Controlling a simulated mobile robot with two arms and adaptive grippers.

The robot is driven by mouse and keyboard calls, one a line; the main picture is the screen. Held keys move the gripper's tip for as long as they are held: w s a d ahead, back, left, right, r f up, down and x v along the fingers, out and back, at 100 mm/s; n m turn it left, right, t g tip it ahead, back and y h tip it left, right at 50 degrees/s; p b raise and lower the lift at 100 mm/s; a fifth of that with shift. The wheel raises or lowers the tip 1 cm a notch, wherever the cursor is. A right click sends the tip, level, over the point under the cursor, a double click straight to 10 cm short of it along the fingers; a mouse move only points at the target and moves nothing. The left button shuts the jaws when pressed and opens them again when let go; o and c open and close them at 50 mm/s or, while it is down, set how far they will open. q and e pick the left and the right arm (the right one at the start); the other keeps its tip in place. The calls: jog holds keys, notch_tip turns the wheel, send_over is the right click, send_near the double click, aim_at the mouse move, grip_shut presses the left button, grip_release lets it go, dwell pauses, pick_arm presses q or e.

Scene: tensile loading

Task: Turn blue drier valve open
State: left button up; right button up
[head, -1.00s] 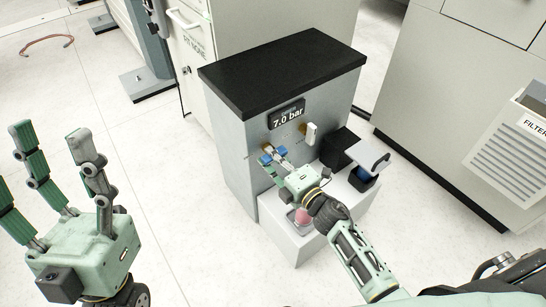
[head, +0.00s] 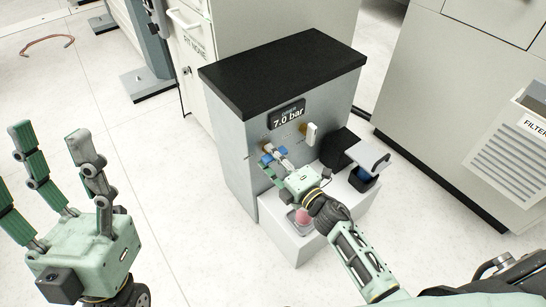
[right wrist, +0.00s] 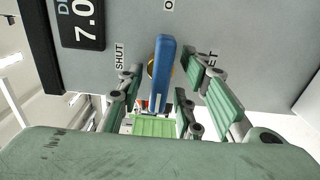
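The blue valve handle (right wrist: 161,75) stands out from the grey front panel of a cabinet. In the right wrist view it lies upright in the picture, its upper end towards a label starting with "O"; a "SHUT" label is to its left. It also shows small in the head view (head: 281,153), partly hidden by my fingers. My right gripper (right wrist: 163,88) is open, its fingers on both sides of the handle with gaps visible; it also shows in the head view (head: 276,163). My left gripper (head: 58,170) is open and empty, far left of the cabinet.
The cabinet display (head: 287,115) reads 7.0 bar. A white lever (head: 312,133) is right of the blue handle. A black fixture (head: 340,147) and a pink object (head: 303,216) are on the white ledge (head: 285,243).

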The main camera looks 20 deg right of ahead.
jog(key=v, duration=1.2)
